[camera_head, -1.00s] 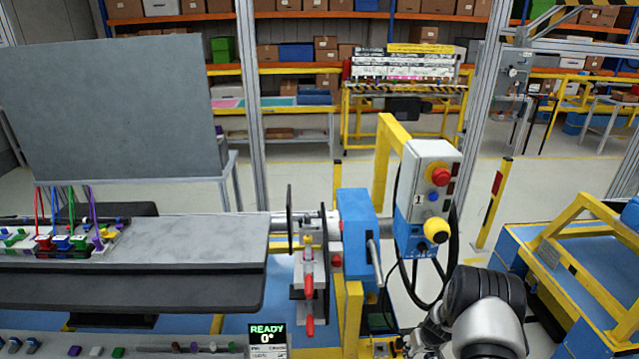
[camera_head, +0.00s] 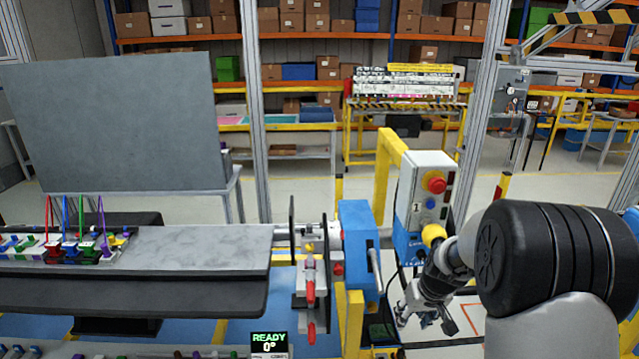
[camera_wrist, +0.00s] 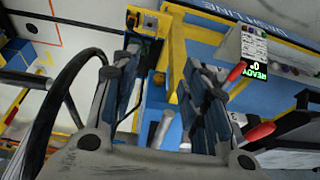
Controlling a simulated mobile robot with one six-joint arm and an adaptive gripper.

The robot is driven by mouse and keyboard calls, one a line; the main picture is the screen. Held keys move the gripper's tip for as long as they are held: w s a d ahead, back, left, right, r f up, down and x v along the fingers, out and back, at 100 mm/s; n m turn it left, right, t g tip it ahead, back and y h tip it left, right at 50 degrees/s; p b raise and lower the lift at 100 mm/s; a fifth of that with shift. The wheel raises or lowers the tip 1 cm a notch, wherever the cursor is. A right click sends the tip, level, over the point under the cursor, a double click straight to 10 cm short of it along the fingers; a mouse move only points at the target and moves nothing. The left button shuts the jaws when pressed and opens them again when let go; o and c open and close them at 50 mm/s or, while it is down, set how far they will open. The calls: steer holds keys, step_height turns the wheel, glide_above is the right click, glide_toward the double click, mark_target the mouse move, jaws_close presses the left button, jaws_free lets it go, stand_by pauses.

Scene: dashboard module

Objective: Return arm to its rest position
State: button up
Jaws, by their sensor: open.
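My gripper (camera_head: 424,312) hangs at the lower right of the head view, below the grey control box, with my arm bent above it. In the wrist view my gripper (camera_wrist: 165,85) has its two fingers spread wide apart, with nothing held between them. Behind the fingers are the blue fixture housing and its yellow post. In the head view the arm's large black joint and grey link cover part of the right side.
The control box (camera_head: 428,195) with red and yellow buttons stands close to my arm. The blue fixture housing (camera_head: 357,240) and red-handled clamps (camera_head: 311,287) are to its left. A grey worktop (camera_head: 190,250) holds coloured connectors (camera_head: 75,248). A screen (camera_head: 269,342) reads READY 0°.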

steer(key=s+a+r, duration=0.3)
steer(key=s+r, duration=0.4)
steer(key=r, duration=0.1)
steer(key=s+a+r, duration=0.4)
steer(key=s+r, duration=0.4)
steer(key=s+a+r+t+b, duration=0.1)
steer(key=s+r, duration=0.1)
steer(key=s, duration=1.7)
steer(key=shift+a+m+h+b, duration=0.3)
steer(key=shift+a+b, duration=0.05)
